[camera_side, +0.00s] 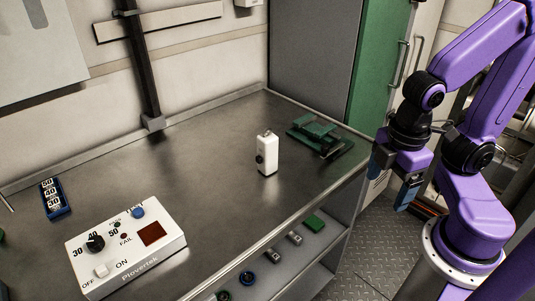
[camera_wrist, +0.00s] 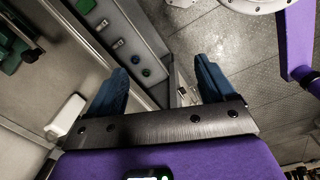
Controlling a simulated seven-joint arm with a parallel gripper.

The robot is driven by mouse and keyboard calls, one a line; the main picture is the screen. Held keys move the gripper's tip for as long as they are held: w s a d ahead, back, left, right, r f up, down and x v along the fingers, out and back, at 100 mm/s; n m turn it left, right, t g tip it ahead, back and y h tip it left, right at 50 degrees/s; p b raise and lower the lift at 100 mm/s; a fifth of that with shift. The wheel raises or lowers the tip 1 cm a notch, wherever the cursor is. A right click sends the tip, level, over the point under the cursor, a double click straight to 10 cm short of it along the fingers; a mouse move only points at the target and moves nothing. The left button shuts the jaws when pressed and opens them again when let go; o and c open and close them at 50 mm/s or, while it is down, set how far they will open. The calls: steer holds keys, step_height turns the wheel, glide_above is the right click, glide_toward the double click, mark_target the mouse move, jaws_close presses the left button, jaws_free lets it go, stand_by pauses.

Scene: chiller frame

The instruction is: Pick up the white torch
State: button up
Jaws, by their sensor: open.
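The white torch (camera_side: 267,154) stands upright on the grey metal worktop (camera_side: 205,160), towards its right side. It has a dark round spot on its side. In the wrist view the white torch (camera_wrist: 66,116) shows at the left, outside the jaws. My gripper (camera_side: 396,192) is to the right of the torch in the side view, off the edge of the worktop and apart from it. In the wrist view my gripper (camera_wrist: 160,85) has its two blue fingers spread wide, with nothing between them.
A green device (camera_side: 320,136) sits behind and right of the torch. A white Plovertek box (camera_side: 126,245) with a dial is at the front left, and a blue block (camera_side: 54,198) lies beyond it. A shelf (camera_side: 290,262) with small items runs below the worktop's edge. The worktop's middle is clear.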

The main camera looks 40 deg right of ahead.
steer(key=w+d+f+n+t+h, duration=0.2)
steer(key=w+n+t+h, duration=0.15)
steer(key=w+n, duration=0.3)
steer(key=n+t, duration=1)
steer(key=n, duration=0.9)
glide_toward(262, 135)
steer(key=x, duration=1)
steer(key=shift+w+d, duration=0.1)
steer(key=shift+w, duration=0.1)
steer(key=c, duration=1.5)
